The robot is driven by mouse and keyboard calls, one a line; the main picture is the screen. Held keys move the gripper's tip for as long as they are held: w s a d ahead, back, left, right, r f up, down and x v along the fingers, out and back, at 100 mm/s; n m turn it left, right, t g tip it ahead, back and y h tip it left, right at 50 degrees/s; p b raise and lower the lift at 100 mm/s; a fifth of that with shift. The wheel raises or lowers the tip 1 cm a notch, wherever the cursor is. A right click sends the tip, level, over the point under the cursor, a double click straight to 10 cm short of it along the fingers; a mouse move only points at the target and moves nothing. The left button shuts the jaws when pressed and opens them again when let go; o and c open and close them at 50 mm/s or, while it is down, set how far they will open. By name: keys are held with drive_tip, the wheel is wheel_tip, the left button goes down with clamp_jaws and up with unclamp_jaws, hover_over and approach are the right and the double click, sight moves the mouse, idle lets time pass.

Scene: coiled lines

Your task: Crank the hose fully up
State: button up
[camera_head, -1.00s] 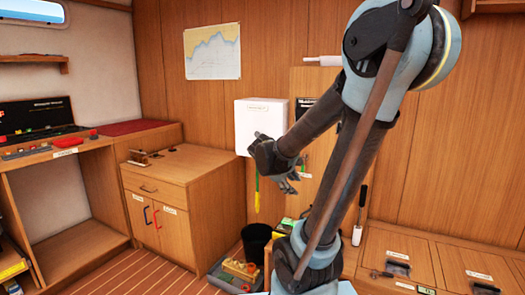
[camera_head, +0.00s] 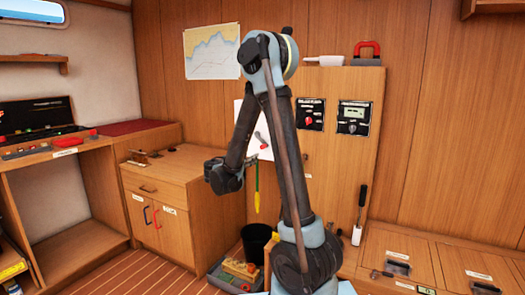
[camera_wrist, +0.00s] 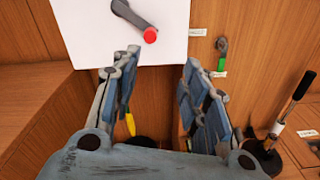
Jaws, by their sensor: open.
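The white hose box (camera_wrist: 85,40) is on the wood wall. Its dark crank arm (camera_wrist: 128,14) ends in a red round knob (camera_wrist: 150,35), angled down to the right in the wrist view. The crank (camera_head: 261,139) also shows in the head view, between my arm links. A yellow hose end (camera_head: 257,198) hangs below the box; a bit of it shows beyond my left finger in the wrist view (camera_wrist: 130,124). My gripper (camera_wrist: 162,57) is open and empty, its fingertips below the knob and apart from it. My arm hides much of the box in the head view.
A black bucket (camera_head: 256,240) and a grey crate of items (camera_head: 226,281) stand on the floor below. A cabinet (camera_head: 165,195) is at left. A grey lever (camera_wrist: 222,45) is right of the box.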

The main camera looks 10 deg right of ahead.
sight(262, 148)
drive_tip(key=shift+n+t, duration=0.3)
drive_tip(key=shift+n, duration=0.1)
drive_tip(key=x, duration=0.5)
drive_tip(key=a+x, duration=0.1)
drive_tip(key=x, duration=0.5)
drive_tip(key=w+x, duration=0.1)
drive_tip(key=x, duration=0.5)
drive_tip(key=shift+a, duration=0.1)
drive_tip(key=shift+c, duration=0.2)
clamp_jaws()
